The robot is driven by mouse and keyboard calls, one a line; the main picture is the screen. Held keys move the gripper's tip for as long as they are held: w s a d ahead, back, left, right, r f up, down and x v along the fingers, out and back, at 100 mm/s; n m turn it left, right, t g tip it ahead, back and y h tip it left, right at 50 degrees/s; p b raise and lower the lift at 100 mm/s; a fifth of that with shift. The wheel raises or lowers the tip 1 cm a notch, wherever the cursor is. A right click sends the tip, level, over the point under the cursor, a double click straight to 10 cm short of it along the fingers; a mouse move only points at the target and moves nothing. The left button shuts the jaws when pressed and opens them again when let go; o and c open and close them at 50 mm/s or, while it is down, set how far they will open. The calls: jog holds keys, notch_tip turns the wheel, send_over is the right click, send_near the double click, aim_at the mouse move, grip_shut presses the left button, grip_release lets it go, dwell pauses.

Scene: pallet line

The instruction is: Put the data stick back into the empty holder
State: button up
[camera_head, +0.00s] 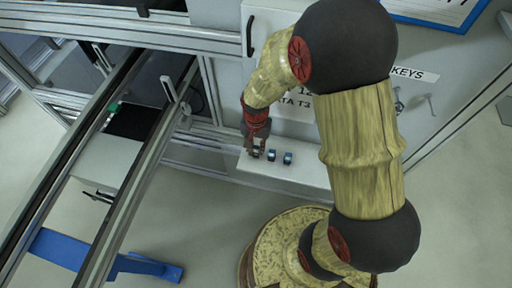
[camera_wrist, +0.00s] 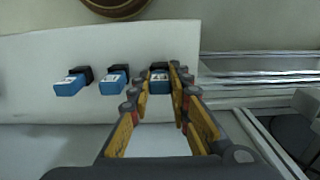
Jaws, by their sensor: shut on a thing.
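In the wrist view my gripper (camera_wrist: 161,82) is shut on a blue data stick (camera_wrist: 159,88) with a pale label. A black holder (camera_wrist: 160,68) is at the stick's far end, between or just beyond the fingertips. I cannot tell how far the stick sits in it. In the head view my gripper (camera_head: 257,150) is low over the left end of the white shelf (camera_head: 310,178), and its fingers hide most of the held stick. Two more blue sticks, a nearer one (camera_wrist: 114,80) and a farther one (camera_wrist: 70,84), sit in black holders in a row beside it.
The shelf has bare white room around the row. A grey cabinet with a KEYS label (camera_head: 415,75) stands behind the arm. A conveyor with metal rails (camera_head: 150,150) runs at the left. A blue floor piece (camera_head: 150,267) lies below it.

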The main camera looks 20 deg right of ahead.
jog(key=shift+f, duration=0.1)
dwell(0.3)
jog(key=o, duration=0.9)
jog(key=shift+o, duration=0.9)
jog(key=o, duration=0.4)
jog(key=shift+r+p, duration=2.95)
jog(key=shift+r, duration=1.15)
